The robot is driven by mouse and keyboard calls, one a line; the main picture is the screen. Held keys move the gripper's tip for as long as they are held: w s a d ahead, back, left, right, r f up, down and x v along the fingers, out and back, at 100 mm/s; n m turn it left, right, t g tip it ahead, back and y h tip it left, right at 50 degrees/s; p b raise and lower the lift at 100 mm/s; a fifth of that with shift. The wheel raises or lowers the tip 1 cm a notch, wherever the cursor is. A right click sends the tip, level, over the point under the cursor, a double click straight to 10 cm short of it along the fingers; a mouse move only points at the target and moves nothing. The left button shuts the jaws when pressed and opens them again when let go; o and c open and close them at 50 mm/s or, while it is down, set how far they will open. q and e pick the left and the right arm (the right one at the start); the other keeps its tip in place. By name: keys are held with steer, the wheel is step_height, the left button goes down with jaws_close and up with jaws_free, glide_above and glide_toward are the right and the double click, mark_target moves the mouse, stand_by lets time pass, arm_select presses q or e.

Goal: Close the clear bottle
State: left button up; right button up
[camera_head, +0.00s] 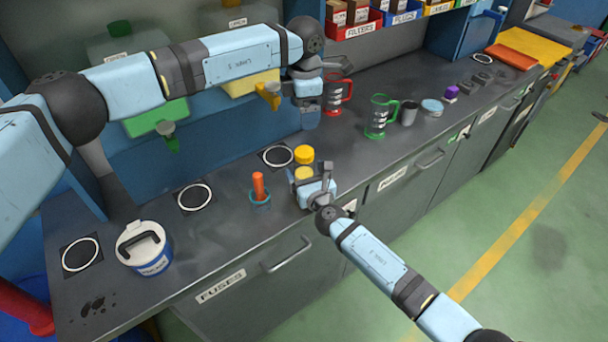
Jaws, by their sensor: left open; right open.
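I cannot make out with certainty which thing is the clear bottle. A second yellow round piece (303,173) shows between the fingers of my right gripper (308,172), which is open. Whether a clear body lies under either piece is hidden or too small to tell. My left gripper (338,72) is open and empty above the back of the bench, well above the yellow pieces. Its hand partly covers the area behind it.
An orange rod in a teal ring (259,187) stands left of my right gripper. A blue-and-white canister (146,250) is front left. Dispensers line the back wall.

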steer(key=v, duration=1.3)
